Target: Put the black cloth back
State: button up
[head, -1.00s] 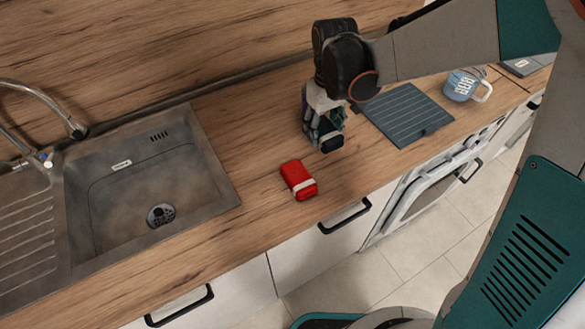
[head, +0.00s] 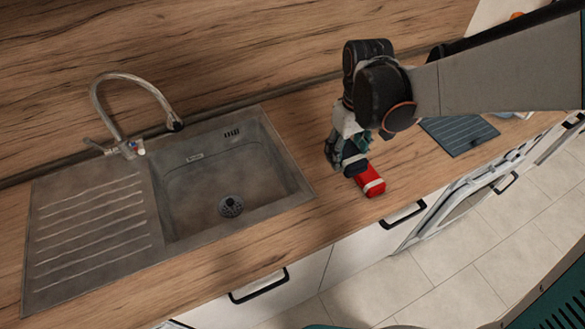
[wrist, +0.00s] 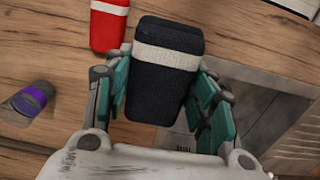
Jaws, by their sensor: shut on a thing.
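The black cloth (head: 355,165) is a folded dark bundle with a white band, seen clearly in the wrist view (wrist: 165,90). My gripper (head: 347,155) is shut on it, with teal-padded fingers on both sides of the bundle in the wrist view (wrist: 163,98). The red cloth (head: 370,181), also with a white band, lies on the wooden counter just beside the black one; it also shows in the wrist view (wrist: 107,27). I cannot tell whether the black cloth touches the counter or the red cloth.
A steel sink (head: 235,180) with a drainer (head: 95,230) and tap (head: 130,85) is to the left. A dark ridged plate (head: 460,133) lies to the right. A purple-and-dark round object (wrist: 30,102) stands left in the wrist view. Counter between sink and red cloth is bare.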

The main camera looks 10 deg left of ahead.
aim_at(337, 192)
notch_tip(337, 192, down, 16)
jog(key=b, duration=1)
jog(key=shift+w+r, duration=0.15)
jog(key=shift+r, duration=0.1)
jog(key=shift+f, duration=0.15)
jog(key=o, duration=1.2)
jog(key=shift+r, duration=0.2)
notch_tip(337, 192, up, 12)
jog(key=p, duration=0.8)
jog(key=shift+p, duration=0.4)
